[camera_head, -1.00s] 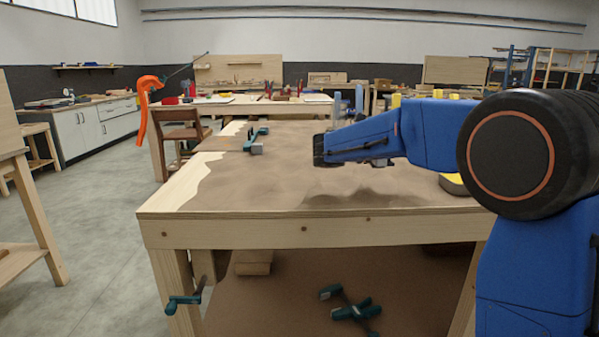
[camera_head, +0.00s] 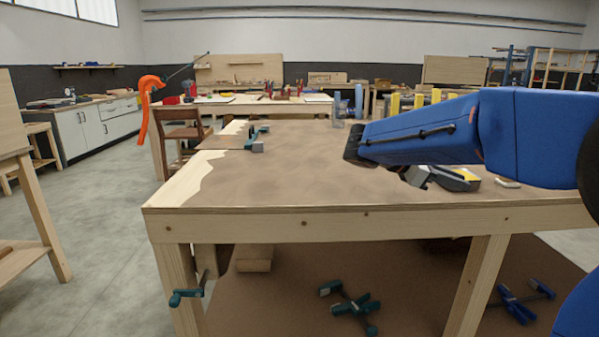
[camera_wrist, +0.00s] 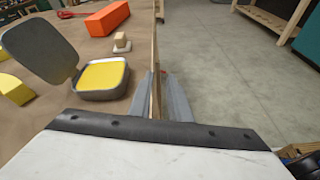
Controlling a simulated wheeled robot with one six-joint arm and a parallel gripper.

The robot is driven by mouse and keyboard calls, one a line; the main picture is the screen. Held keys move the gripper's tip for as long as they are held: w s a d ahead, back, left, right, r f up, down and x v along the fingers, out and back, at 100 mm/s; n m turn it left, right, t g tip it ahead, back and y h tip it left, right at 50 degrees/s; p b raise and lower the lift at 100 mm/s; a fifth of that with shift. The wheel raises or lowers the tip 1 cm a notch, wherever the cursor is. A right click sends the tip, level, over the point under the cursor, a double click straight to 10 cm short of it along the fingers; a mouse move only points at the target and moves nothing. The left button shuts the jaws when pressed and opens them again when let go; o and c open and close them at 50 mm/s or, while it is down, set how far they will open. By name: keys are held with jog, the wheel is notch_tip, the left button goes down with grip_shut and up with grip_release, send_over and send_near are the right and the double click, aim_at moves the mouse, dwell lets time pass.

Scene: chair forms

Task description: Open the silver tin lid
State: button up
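The silver tin (camera_wrist: 101,94) sits on the tabletop, left of centre in the wrist view. Its lid (camera_wrist: 38,48) stands raised and tilted back from the tin's left side, leaving the yellow inside (camera_wrist: 101,74) exposed. In the head view the tin (camera_head: 462,185) is at the right of the bench, partly hidden by my arm. My gripper (camera_wrist: 161,96) is to the right of the tin, apart from it, by the table edge. Its two grey fingers have a gap between them with nothing held. In the head view the gripper (camera_head: 416,176) is small and partly hidden.
An orange block (camera_wrist: 107,18) and a small wooden block (camera_wrist: 121,40) lie beyond the tin. A yellow piece (camera_wrist: 15,90) lies left of it. Clamps (camera_head: 257,140) rest at the table's far left. The middle of the table (camera_head: 290,175) is clear.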

jog(key=s+d+f+m+y, duration=0.25)
jog(key=s+f, duration=0.25)
jog(key=s, duration=0.3)
jog(key=s+a+f+m+t+y, duration=0.2)
jog(key=s+a+f+m+y, duration=0.3)
jog(key=s+f, duration=0.3)
jog(key=s+a+f+m+t+y, duration=0.2)
jog(key=s+a+f+m+y, duration=0.4)
jog(key=s, duration=0.6)
notch_tip(320, 180, down, 2)
jog(key=shift+s+a+f+m, duration=0.1)
jog(key=shift+s+a+m, duration=0.3)
jog(key=shift+m, duration=0.75)
